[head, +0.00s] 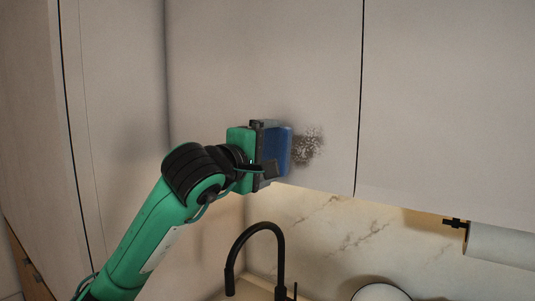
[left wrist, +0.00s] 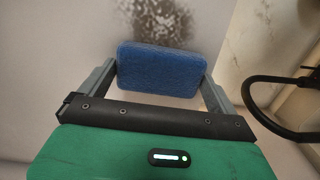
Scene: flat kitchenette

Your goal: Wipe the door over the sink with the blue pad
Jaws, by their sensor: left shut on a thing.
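The cabinet door over the sink (head: 260,60) is a pale panel with a dark speckled smudge (head: 308,146) near its lower edge. The smudge also shows in the left wrist view (left wrist: 165,22), just beyond the pad. My left gripper (head: 274,152) is shut on the blue pad (head: 284,146), which sits between both fingers in the left wrist view (left wrist: 160,70). The pad is close to the door, just left of the smudge in the head view. I cannot tell whether it touches the door. My right gripper is in neither view.
A black faucet (head: 256,236) stands below the door, in front of a marble backsplash (head: 340,236). A paper towel roll (head: 499,246) hangs at the right under the cabinets. A round white object (head: 380,292) is at the bottom. A tall panel stands at the left.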

